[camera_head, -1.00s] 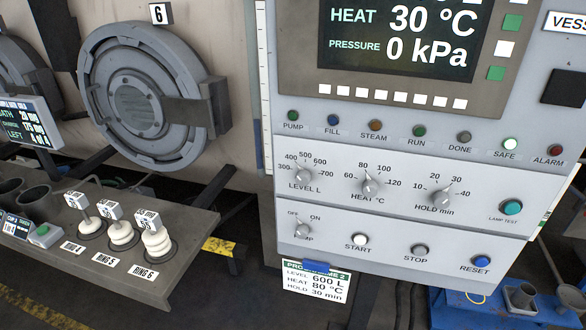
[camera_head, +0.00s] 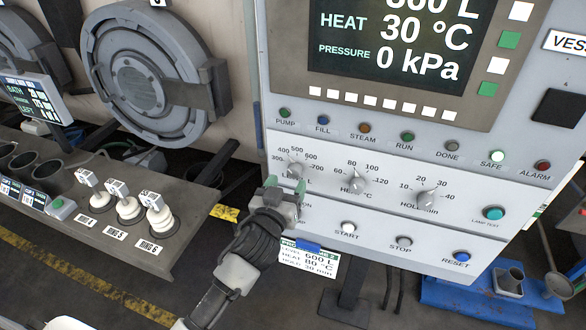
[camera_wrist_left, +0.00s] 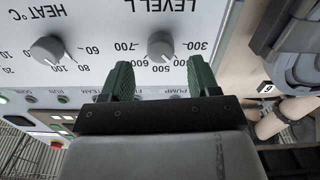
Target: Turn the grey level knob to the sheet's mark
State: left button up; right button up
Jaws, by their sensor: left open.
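The grey level knob (camera_head: 295,170) is at the left of the panel's upper knob row, under a scale from 300 to 700. It also shows in the left wrist view (camera_wrist_left: 160,45), upside down; its exact pointer setting is hard to read. My left gripper (camera_head: 286,184) is open just below and in front of the knob. In the left wrist view its green fingers (camera_wrist_left: 159,78) lie to either side of the knob's line, with no visible contact. The sheet (camera_head: 310,259) under the panel reads 600 L, HEAT 80 °C, HOLD 30 min, partly covered by my arm. My right gripper is out of view.
The heat knob (camera_head: 357,181) and hold knob (camera_head: 427,198) sit to the right in the same row. The start button (camera_head: 348,228) is below. A display (camera_head: 400,45) is above. A bench with white rings (camera_head: 130,208) stands at the left.

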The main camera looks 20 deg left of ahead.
aim_at(293, 174)
pick_arm(q)
jog(key=shift+w+p, duration=0.4)
jog(key=shift+w, duration=1.9)
jog(key=shift+c, duration=0.2)
jog(key=shift+s, duration=0.1)
jog(key=c, duration=0.9)
